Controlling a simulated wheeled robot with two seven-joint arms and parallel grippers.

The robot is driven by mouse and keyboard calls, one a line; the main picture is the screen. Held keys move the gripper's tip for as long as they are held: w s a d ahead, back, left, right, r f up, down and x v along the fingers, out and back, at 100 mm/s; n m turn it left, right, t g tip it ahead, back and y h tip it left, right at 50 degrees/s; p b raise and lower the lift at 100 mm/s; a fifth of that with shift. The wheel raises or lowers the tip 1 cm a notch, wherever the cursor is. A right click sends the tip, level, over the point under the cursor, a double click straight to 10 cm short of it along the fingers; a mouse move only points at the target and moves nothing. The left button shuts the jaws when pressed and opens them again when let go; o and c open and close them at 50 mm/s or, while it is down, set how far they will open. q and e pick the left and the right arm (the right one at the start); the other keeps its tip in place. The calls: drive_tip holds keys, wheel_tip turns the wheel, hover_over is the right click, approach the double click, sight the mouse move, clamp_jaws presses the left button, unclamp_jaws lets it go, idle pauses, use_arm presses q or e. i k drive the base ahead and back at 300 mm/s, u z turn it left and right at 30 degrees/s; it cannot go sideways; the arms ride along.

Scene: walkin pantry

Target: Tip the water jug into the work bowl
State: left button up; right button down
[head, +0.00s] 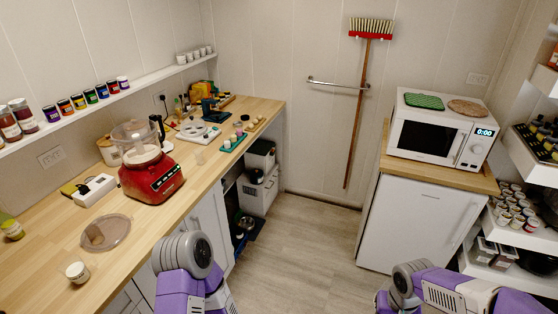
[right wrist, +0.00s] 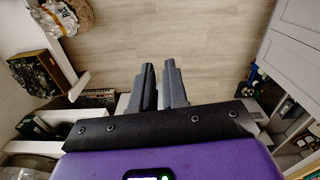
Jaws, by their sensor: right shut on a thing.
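The work bowl (head: 137,140) is a clear bowl with a dark handle on a red food processor base (head: 152,180) on the left counter; something pale shows inside it. I cannot make out the water jug for sure. In the head view only arm links show at the bottom, well away from the bowl, and my left gripper is out of frame.
A clear round lid (head: 105,232) and a small jar (head: 77,272) lie on the near counter (head: 45,245). A white box (head: 94,190) stands left of the processor. The floor between is clear.

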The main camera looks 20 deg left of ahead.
sight(138, 155)
drive_tip(key=u, duration=0.05)
drive_tip(key=i, duration=2.7)
drive_tip(key=u, duration=3.8)
